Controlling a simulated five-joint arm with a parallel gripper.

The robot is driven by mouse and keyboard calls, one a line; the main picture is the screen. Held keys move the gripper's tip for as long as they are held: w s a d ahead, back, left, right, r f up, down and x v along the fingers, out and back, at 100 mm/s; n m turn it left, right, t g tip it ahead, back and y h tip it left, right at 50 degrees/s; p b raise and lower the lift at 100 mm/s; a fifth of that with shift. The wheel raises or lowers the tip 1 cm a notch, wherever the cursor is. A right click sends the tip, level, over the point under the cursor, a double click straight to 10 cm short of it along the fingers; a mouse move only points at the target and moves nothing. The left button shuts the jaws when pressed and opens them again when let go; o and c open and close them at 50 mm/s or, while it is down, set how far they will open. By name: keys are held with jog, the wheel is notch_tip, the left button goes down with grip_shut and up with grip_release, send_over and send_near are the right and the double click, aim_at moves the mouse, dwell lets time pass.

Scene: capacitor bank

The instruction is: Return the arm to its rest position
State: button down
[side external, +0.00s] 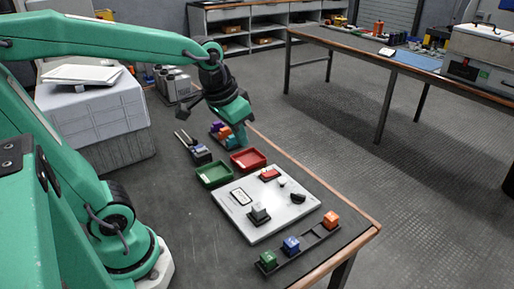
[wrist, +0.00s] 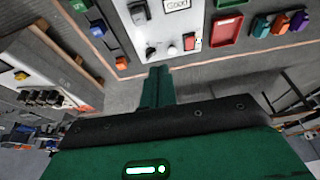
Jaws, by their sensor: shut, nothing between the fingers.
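My gripper (side external: 240,140) is shut and empty, raised above the far part of the dark workbench (side external: 185,235) in the side external view. Its green fingers (wrist: 158,85) lie together in the wrist view. A white panel (side external: 290,217) lies on the bench, nearer the camera than my gripper; it carries a grey block (side external: 259,211), a red switch (side external: 269,174) and knobs. In the wrist view the panel (wrist: 165,22) is above the fingers.
A green tray (side external: 214,174) and red tray (side external: 248,160) sit beyond the panel. A dark rack (side external: 310,240) holds green, blue and orange blocks. Coloured blocks (side external: 221,133) stand near my gripper.

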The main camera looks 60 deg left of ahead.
jog(key=s+t, duration=0.1)
jog(key=s, duration=0.6)
jog(key=shift+s+d+r+t, duration=0.15)
jog(key=shift+s+d+t, duration=0.1)
jog(key=shift+d+t, duration=0.15)
